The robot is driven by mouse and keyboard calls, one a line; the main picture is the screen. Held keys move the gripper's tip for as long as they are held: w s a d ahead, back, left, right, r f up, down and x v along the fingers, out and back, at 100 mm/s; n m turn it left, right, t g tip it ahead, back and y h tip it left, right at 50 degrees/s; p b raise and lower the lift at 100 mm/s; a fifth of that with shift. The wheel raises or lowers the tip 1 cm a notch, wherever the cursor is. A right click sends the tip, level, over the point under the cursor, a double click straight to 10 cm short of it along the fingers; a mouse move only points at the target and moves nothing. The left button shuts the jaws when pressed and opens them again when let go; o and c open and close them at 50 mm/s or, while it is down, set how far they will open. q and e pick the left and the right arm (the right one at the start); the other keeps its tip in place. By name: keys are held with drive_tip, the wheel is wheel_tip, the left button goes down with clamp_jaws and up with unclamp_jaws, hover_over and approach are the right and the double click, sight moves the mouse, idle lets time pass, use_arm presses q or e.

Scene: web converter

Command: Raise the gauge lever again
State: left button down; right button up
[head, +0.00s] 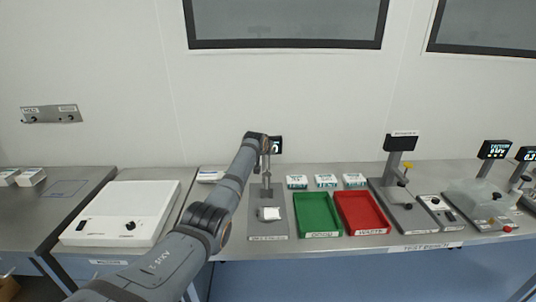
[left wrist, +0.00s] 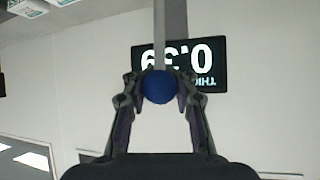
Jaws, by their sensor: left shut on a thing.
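The thickness gauge has a grey base plate (head: 268,228) on the bench and an upright post (head: 266,190). Its dark display (head: 277,145) is at the top. In the left wrist view the display (left wrist: 205,66) appears upside down with lit digits. The lever ends in a round blue knob (left wrist: 158,87). My left gripper (left wrist: 159,92) is shut on this knob, one finger on each side. In the head view my left gripper (head: 265,146) is at the gauge's top, and my arm hides part of the gauge. A small white piece (head: 269,213) lies on the gauge base.
A green tray (head: 317,231) and a red tray (head: 362,229) sit right of the gauge. Several small white boxes (head: 326,181) stand behind them. A white flat box (head: 120,210) is on the left. Another stand with a display (head: 394,170) is farther right.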

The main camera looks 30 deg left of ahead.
use_arm(q)
drive_tip(key=shift+w+a+r, duration=0.35)
drive_tip(key=shift+w+a, duration=0.1)
drive_tip(key=shift+w, duration=0.05)
drive_tip(key=c, duration=1.6)
unclamp_jaws()
drive_tip(key=o, duration=0.6)
drive_tip(key=shift+s+r, duration=0.1)
drive_tip(key=shift+s, duration=0.25)
drive_tip(key=shift+w+f, duration=0.1)
drive_tip(key=shift+f, duration=0.1)
drive_tip(key=v, duration=1.2)
drive_tip(key=shift+w+a+r, duration=0.1)
drive_tip(key=shift+r, duration=0.2)
